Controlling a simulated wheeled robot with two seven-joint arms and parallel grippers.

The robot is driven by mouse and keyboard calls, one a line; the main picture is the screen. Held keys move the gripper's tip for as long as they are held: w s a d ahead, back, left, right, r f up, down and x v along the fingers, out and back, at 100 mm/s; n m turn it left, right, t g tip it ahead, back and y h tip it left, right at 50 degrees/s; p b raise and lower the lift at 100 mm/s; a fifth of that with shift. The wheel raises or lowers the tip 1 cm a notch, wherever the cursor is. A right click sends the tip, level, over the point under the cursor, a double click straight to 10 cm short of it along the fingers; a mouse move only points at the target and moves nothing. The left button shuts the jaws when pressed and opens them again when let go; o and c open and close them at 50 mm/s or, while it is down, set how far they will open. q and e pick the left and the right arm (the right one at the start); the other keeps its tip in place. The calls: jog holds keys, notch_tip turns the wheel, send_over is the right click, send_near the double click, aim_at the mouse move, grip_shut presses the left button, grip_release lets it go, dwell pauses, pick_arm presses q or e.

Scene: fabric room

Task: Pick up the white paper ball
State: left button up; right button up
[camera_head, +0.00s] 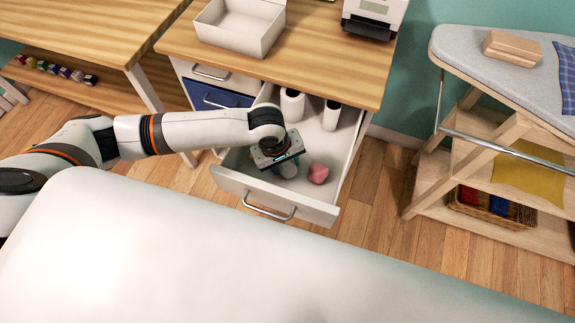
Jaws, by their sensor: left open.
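An open white drawer (317,206) sticks out from the cabinet under the wooden worktop. My left gripper (279,163) is over the front part of this drawer, pointing down, with its jaws open. A small pale rounded thing (287,171) shows just beneath the gripper and looks like the white paper ball. The gripper covers much of it, so I cannot tell whether the fingers touch it. My right gripper is not in view.
A pink faceted object (318,173) lies in the drawer, right of the gripper. Two white rolls (292,105) (331,115) stand farther back in it. An open white box (238,28) sits on the worktop. A wooden shelf unit with an ironing-board top (465,50) stands right.

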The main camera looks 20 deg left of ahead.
pick_arm(q)
jog(key=c, duration=0.6)
jog(key=shift+r, duration=0.1)
jog(key=shift+c, duration=0.3)
